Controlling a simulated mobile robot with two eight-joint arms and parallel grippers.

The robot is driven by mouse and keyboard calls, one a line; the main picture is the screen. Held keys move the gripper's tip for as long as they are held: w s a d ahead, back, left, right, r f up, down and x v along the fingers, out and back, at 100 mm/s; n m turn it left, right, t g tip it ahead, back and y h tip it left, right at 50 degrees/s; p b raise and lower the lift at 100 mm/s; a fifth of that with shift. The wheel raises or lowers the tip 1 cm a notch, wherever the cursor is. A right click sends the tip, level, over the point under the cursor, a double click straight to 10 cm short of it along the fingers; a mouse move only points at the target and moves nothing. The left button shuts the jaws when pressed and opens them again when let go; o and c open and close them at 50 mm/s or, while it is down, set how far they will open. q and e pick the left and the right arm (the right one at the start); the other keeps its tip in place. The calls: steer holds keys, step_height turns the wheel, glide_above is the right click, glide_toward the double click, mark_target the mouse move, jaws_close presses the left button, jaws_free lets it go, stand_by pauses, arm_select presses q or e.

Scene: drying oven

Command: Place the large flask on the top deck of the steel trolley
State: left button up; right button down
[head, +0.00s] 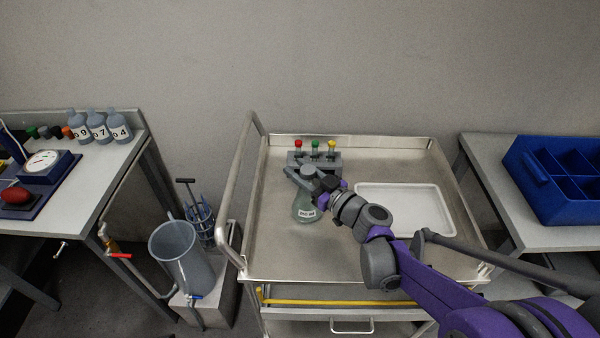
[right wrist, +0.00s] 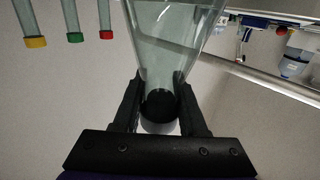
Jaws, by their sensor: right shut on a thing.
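My right gripper (head: 312,180) is shut on the flask's neck. In the right wrist view the flask (right wrist: 175,45) appears upside down, with its dark-stoppered neck between the fingers of my right gripper (right wrist: 160,105). I cannot tell whether the flask's base touches the deck. My left gripper is not in view.
A grey rack (head: 325,160) with red, green and yellow capped tubes stands just behind the flask. A white tray (head: 405,205) lies to its right. The deck has a raised rim. The front left of the deck is clear. A blue crate (head: 555,205) stands on the right table.

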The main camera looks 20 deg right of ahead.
steer(key=shift+f, duration=0.1)
steer(key=shift+f, duration=0.1)
steer(key=shift+c, duration=2.2)
jaws_free()
steer(key=shift+s+r, duration=0.1)
steer(key=shift+r, duration=0.1)
steer(key=v, duration=1.2)
